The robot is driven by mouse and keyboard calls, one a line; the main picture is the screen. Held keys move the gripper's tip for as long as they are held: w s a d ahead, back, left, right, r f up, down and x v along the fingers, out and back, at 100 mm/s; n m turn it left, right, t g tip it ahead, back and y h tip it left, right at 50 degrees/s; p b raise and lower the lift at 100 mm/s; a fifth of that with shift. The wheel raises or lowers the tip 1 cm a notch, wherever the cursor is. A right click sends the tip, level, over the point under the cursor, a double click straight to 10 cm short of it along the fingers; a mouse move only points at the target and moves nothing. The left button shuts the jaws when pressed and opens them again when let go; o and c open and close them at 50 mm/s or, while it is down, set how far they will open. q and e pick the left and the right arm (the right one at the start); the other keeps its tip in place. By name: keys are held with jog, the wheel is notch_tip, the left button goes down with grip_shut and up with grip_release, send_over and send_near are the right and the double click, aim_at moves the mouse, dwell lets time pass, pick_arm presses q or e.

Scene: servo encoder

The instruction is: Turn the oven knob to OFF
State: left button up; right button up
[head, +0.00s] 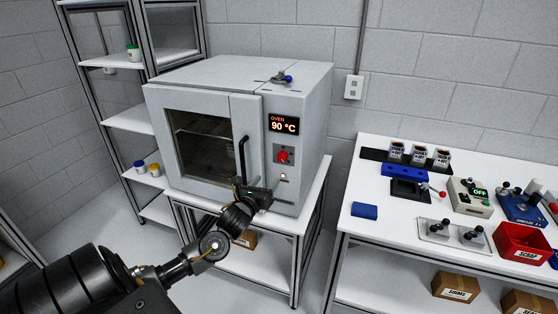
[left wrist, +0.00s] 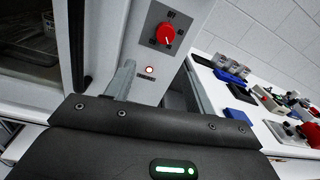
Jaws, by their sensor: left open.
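The red oven knob (head: 282,157) sits on a grey plate on the front panel of the white oven (head: 247,110), below a display (head: 284,125) reading "OVEN 90 °C". One grey finger (left wrist: 121,80) shows in the left wrist view, below and left of the knob. My right gripper is not in view.
A black vertical door handle (head: 243,158) stands left of the knob, close above my gripper. A small lit lamp (head: 283,176) is below the knob. A white workbench (head: 383,233) with several devices and a red bin (head: 522,243) stands to the right.

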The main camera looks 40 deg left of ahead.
aim_at(281, 159)
pick_arm(q)
jog(key=shift+m, duration=0.3)
jog(key=x, duration=0.3)
jog(key=r+p+x, duration=0.1)
jog(key=x, duration=0.2)
jog(key=p+x, duration=0.1)
jog(key=x, duration=0.2)
jog(key=shift+w+r, duration=0.25)
jog(key=shift+r, duration=0.15)
jog(key=shift+w+a+f+p, duration=0.1)
jog(key=shift+w+p, duration=0.1)
jog(key=shift+w, duration=0.15)
jog(key=shift+w+a+p, duration=0.1)
jog(key=shift+w+p, duration=0.05)
jog(key=shift+w, duration=0.2)
jog(key=c, duration=1)
